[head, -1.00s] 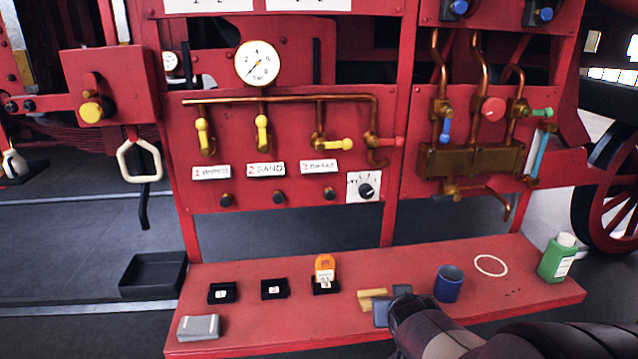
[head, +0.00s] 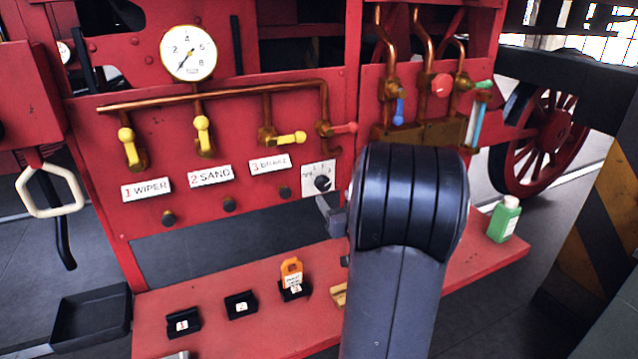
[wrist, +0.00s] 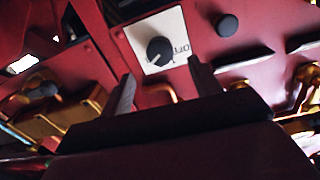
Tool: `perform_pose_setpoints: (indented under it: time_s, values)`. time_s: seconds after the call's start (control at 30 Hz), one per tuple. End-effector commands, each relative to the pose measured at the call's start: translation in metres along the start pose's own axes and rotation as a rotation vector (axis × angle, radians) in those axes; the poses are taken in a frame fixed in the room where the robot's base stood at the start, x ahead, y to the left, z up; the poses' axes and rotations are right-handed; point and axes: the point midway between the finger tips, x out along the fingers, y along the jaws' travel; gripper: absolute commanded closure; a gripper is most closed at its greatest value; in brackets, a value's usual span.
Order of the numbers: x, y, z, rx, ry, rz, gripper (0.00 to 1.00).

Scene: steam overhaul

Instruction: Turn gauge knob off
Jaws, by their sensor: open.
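The gauge knob (head: 323,183) is a small black dial on a white square plate, low on the red panel, right of the "3 BRAKE" label. In the wrist view the knob (wrist: 159,50) shows a pointer line, with partly readable lettering on the plate beside it. My gripper (wrist: 160,92) is open and empty; the knob lies ahead, between and beyond its two fingers, not touched. In the head view my gripper (head: 328,212) is just below the plate, mostly hidden by my dark arm. The round white pressure gauge (head: 188,53) is above, its needle pointing lower left.
Yellow lever valves (head: 203,137) and a red-handled valve (head: 343,128) sit above the knob. A black button (wrist: 227,25) is beside the plate. The red shelf (head: 225,335) below bears small black holders, an orange tag (head: 291,271) and a green bottle (head: 504,219).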

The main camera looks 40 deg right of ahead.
Motion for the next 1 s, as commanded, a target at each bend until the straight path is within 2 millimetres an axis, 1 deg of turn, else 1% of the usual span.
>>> perform_pose_setpoints:
  time_s: [0.03, 0.2, 0.3, 0.4, 0.57, 0.83, 1.0]
  values:
    - [0.011, -0.001, -0.001, 0.000, -0.001, -0.004, 0.41]
    - [0.044, -0.001, -0.001, 0.000, -0.001, -0.002, 0.41]
    - [0.059, -0.001, -0.001, 0.000, -0.001, -0.001, 0.41]
    - [0.070, -0.001, -0.001, -0.001, -0.001, -0.001, 0.41]
    - [0.079, 0.000, 0.000, 0.000, -0.002, 0.001, 0.41]
    - [0.080, 0.000, 0.000, 0.000, -0.001, 0.001, 0.41]
    - [0.080, 0.000, 0.000, 0.000, -0.001, 0.001, 0.54]
